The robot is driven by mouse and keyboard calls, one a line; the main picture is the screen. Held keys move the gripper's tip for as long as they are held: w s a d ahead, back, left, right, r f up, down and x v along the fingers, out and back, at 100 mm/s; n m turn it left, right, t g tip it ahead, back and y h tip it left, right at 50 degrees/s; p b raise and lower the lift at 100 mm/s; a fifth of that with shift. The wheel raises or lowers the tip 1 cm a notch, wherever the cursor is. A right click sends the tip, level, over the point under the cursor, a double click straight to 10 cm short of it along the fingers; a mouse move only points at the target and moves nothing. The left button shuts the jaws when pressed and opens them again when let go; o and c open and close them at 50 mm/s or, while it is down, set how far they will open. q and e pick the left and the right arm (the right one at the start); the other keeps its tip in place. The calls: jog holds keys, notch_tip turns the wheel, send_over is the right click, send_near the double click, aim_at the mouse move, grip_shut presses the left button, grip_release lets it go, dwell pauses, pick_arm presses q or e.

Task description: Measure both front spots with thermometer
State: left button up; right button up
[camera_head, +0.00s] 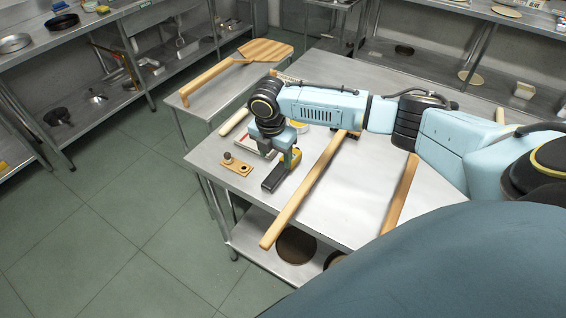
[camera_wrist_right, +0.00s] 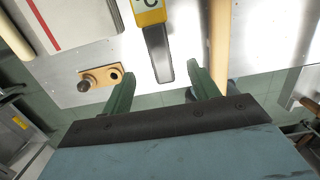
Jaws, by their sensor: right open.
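The thermometer (camera_head: 275,178) has a yellow body with a dark handle and lies on the steel table near its left edge. In the right wrist view its yellow end with a °C mark (camera_wrist_right: 150,14) and grey handle (camera_wrist_right: 159,55) lie ahead of the jaws. My right gripper (camera_head: 287,150) is over the thermometer, pointing down. In the right wrist view its two green fingers stand apart (camera_wrist_right: 162,82), with the handle's end between and beyond their tips; I cannot tell the height gap. My left gripper is out of view. No oven or front spot can be made out.
A small wooden block with a knob (camera_head: 237,165) sits left of the thermometer. A long wooden handle (camera_head: 305,190) runs along its right and overhangs the table's front edge. A red-and-white booklet (camera_wrist_right: 62,22) lies behind. A wooden peel (camera_head: 265,50) rests on a farther table.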

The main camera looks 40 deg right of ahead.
aim_at(277, 173)
jog(key=f+b, duration=0.4)
jog(key=shift+w+d+f, duration=0.1)
jog(key=shift+w+d, duration=0.05)
jog(key=shift+d, duration=0.05)
notch_tip(277, 173, down, 3)
jog(key=shift+d+r+b, duration=0.1)
jog(key=shift+b, duration=0.35)
jog(key=shift+f, duration=0.35)
jog(key=c, duration=1.2)
jog(key=shift+o, duration=0.2)
notch_tip(277, 173, up, 12)
jog(key=p, duration=1.2)
jog(key=shift+p, duration=0.35)
